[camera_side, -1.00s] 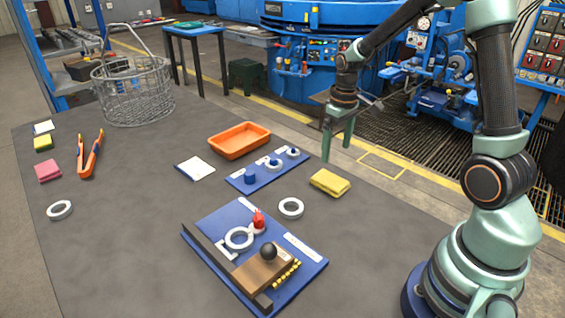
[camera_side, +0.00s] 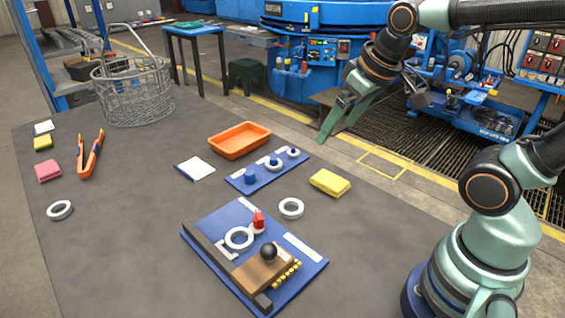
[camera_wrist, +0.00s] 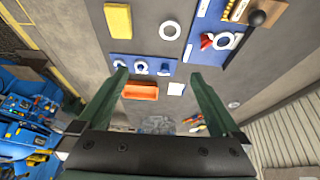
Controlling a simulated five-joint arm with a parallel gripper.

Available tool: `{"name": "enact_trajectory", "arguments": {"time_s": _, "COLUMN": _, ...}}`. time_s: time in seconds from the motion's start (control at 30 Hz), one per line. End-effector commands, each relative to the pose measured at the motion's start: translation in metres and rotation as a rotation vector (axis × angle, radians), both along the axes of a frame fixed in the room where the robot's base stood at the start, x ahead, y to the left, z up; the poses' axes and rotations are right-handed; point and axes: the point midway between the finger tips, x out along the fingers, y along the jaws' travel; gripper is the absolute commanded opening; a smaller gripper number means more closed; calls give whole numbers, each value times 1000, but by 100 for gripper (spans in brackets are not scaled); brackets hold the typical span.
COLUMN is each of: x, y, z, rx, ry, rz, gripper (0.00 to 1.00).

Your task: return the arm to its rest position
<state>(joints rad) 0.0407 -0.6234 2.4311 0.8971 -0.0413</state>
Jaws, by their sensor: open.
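My gripper (camera_side: 336,122) is a pair of green fingers, held in the air above and beyond the far right edge of the table. It is open and empty. In the wrist view its two fingers (camera_wrist: 158,88) stand wide apart, with the table seen far off between them. In the side view the arm is folded back to the right, with its forearm near the top edge and partly out of the picture.
The grey table (camera_side: 130,230) holds a blue fixture board (camera_side: 210,226), a blue peg plate (camera_side: 240,184), an orange tray (camera_side: 240,153), a yellow sponge (camera_side: 330,183) and white rings (camera_side: 291,208). A wire basket (camera_side: 135,100) stands at the back left. Blue machinery stands behind.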

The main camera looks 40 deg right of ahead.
Motion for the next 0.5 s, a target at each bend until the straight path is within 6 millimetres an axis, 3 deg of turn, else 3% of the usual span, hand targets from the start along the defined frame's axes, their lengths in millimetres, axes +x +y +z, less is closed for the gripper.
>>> {"name": "enact_trajectory", "arguments": {"time_s": 0.2, "x": -14, "y": 12, "z": 4, "rx": 17, "ry": -54, "rz": 5, "gripper": 100}}
{"name": "enact_trajectory", "arguments": {"time_s": 0.5, "x": -14, "y": 12, "z": 4, "rx": 17, "ry": -55, "rz": 4, "gripper": 100}}
